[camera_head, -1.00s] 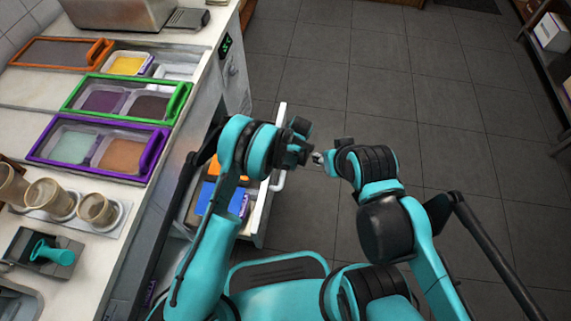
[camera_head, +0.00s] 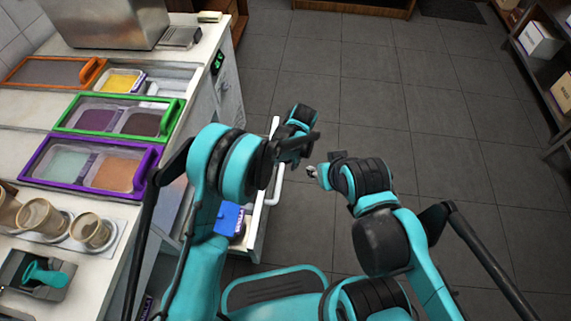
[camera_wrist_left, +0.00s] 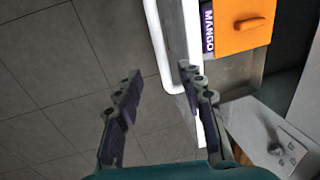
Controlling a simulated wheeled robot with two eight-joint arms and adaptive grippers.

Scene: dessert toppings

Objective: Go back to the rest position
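My left gripper (camera_head: 303,140) is in front of my body, above the edge of the open drawer (camera_head: 254,238). In the left wrist view its two fingers (camera_wrist_left: 158,78) stand apart with nothing held; grey floor and the white drawer handle (camera_wrist_left: 157,45) show behind them. My right gripper (camera_head: 314,172) is close to the left one, over the floor. Its fingers are too small and turned away to tell whether they are open. A blue-lidded box (camera_head: 229,219) lies in the drawer. An orange-lidded box labelled MANGO (camera_wrist_left: 243,25) shows in the left wrist view.
The counter at left holds the purple-framed (camera_head: 40,180), green-framed (camera_head: 65,127) and orange-framed (camera_head: 10,78) topping containers, cups (camera_head: 93,230) and a teal-handled tool (camera_head: 42,272). Shelves (camera_head: 530,70) stand at far right. Open floor (camera_head: 440,130) lies ahead and right.

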